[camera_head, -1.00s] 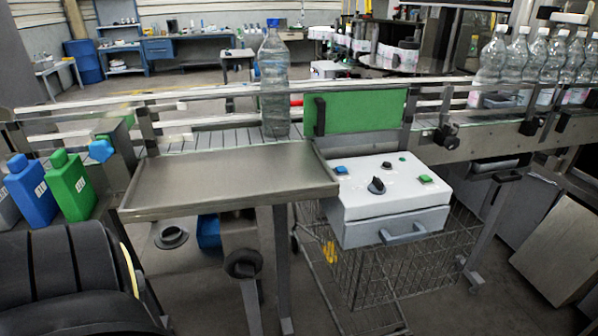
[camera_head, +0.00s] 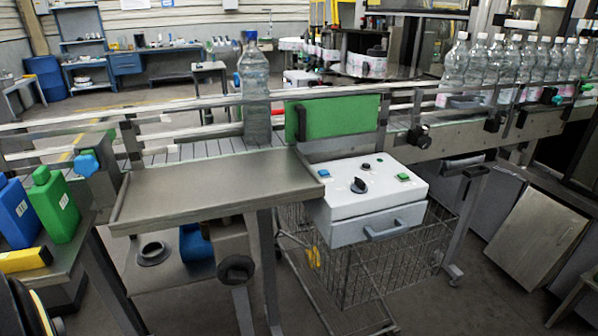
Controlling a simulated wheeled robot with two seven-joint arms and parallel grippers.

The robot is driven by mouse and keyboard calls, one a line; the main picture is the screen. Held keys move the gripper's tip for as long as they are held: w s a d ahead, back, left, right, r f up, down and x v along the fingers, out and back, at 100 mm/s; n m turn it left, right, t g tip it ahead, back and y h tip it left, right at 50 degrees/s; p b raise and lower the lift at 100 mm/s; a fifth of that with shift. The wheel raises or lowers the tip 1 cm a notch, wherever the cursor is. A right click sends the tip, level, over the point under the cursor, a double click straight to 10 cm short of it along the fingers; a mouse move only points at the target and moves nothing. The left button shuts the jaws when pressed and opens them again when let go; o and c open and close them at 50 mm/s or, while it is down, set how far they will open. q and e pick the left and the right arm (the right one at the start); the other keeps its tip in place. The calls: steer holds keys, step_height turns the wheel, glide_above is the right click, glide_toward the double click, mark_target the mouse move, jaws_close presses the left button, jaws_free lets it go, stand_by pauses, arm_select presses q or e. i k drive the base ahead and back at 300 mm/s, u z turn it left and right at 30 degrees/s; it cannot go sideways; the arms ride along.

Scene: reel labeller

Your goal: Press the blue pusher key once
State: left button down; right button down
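A white control box (camera_head: 345,212) stands at the right end of the steel tray, below the conveyor. On its top, a blue key (camera_head: 324,173) sits at the left corner. A black rotary knob (camera_head: 359,185) is near the middle, a small dark button (camera_head: 366,166) behind it, and a green key (camera_head: 403,177) at the right. Neither of my grippers is in view. Nothing touches the control box.
A steel tray (camera_head: 205,187) lies left of the box. A large clear bottle (camera_head: 254,90) stands on the conveyor beside a green panel (camera_head: 335,122). Several bottles stand at the right. Green (camera_head: 57,205) and blue (camera_head: 19,214) containers are at the left. A wire cart (camera_head: 360,270) is below the box.

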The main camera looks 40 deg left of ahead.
mark_target(323, 173)
steer(key=u, duration=1.7)
steer(key=i, duration=0.45)
